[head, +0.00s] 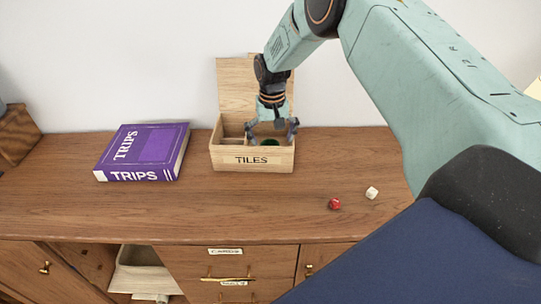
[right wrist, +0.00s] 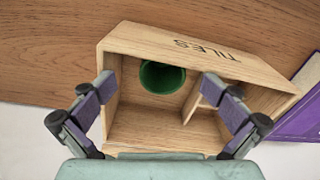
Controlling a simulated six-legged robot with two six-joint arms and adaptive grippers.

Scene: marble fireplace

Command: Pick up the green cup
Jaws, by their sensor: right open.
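The green cup (right wrist: 162,77) stands inside the open wooden box labelled TILES (head: 252,160), in the larger compartment beside a thin divider. In the right wrist view its round opening shows near the labelled wall. In the head view only a dark green bit of the cup (head: 271,142) shows beneath my gripper. My right gripper (head: 272,130) is open and points down over the box. In the right wrist view its two fingers (right wrist: 165,108) are spread wide, with the cup between their lines but farther from the camera. The fingers appear apart from the cup. My left gripper is not in view.
The box lid (head: 235,88) stands raised at the back, near the wall. A purple TRIPS book (head: 143,152) lies left of the box. A red die (head: 335,204) and a white die (head: 372,193) lie to the right. The wooden top in front of the box is clear.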

